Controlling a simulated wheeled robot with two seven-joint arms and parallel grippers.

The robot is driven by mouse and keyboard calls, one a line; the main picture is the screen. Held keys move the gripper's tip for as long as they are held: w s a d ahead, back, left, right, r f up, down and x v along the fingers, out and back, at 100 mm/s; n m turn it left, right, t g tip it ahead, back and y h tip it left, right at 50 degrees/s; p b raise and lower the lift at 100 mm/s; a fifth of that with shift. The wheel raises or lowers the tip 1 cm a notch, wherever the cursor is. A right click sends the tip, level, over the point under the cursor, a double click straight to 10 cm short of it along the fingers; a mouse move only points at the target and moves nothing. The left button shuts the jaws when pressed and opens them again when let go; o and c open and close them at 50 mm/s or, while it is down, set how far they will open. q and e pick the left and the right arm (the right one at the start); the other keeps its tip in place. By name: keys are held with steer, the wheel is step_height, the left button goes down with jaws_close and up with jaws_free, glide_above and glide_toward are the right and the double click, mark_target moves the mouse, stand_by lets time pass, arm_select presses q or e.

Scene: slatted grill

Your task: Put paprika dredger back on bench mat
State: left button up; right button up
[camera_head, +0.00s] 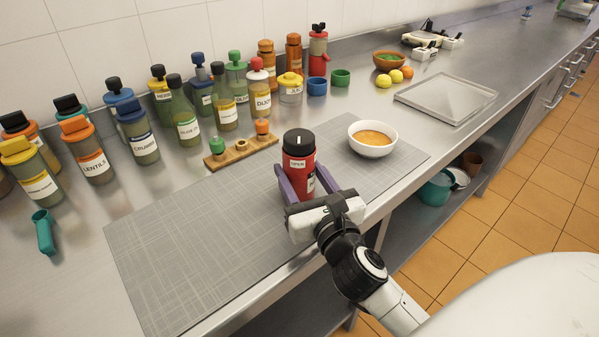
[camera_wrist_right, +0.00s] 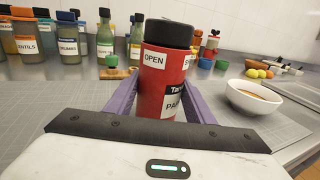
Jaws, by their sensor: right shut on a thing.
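The paprika dredger is a red cylinder with a black lid (camera_head: 299,158); it also shows in the right wrist view (camera_wrist_right: 166,82), upright, with an "OPEN" label and a partly hidden label starting "PA". My right gripper (camera_head: 303,181) has its purple fingers on both sides of the dredger and is shut on it. The grey bench mat (camera_head: 185,255) lies on the steel counter, and the dredger is over its middle. Its base is hidden by the gripper, so I cannot tell whether it touches the mat. My left gripper is not in view.
A white soup bowl (camera_head: 372,147) stands on the mat right of the dredger. A wooden rack (camera_head: 240,152) with small shakers is behind it. Several labelled bottles line the wall. A steel tray (camera_head: 446,98) is farther right. The mat's left part is bare.

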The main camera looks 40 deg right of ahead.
steer(key=shift+f, duration=0.1)
steer(key=o, duration=1.2)
steer(key=shift+f, duration=0.1)
steer(key=shift+o, duration=0.2)
steer(key=shift+r, duration=0.2)
steer(key=b+v, duration=0.1)
steer(key=v, duration=1)
steer(key=shift+b, duration=0.4)
steer(key=shift+s+a, duration=0.15)
steer(key=shift+s, duration=0.4)
